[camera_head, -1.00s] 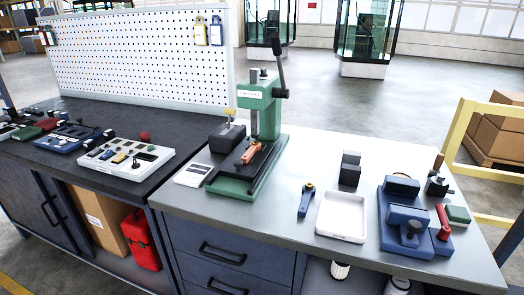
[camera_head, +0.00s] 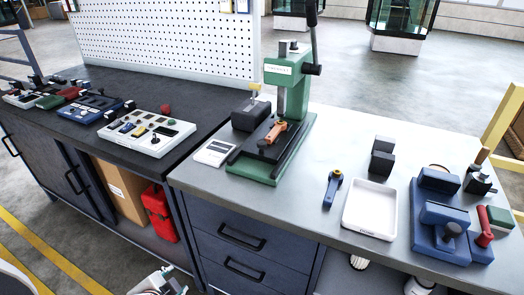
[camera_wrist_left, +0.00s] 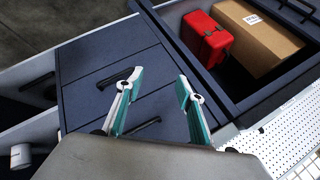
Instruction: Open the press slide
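The green press (camera_head: 297,85) stands on the grey worktop, with a lever at its upper right. At its foot is a dark slide (camera_head: 263,146) with an orange handle (camera_head: 277,132) on top. How far the slide is drawn out is hard to tell. My left gripper (camera_head: 163,279) shows at the bottom edge of the head view, low in front of the cabinets and well away from the press. In the left wrist view its two teal-and-white fingers (camera_wrist_left: 158,78) are spread with nothing between them. The press is not in the wrist view. My right gripper is not in view.
A white tray (camera_head: 370,210), a blue fixture (camera_head: 440,222) and a blue-handled tool (camera_head: 333,188) lie right of the press. A white control box (camera_head: 147,133) sits left on the black worktop. A drawer cabinet (camera_head: 240,245) is below the press. The floor in front is clear.

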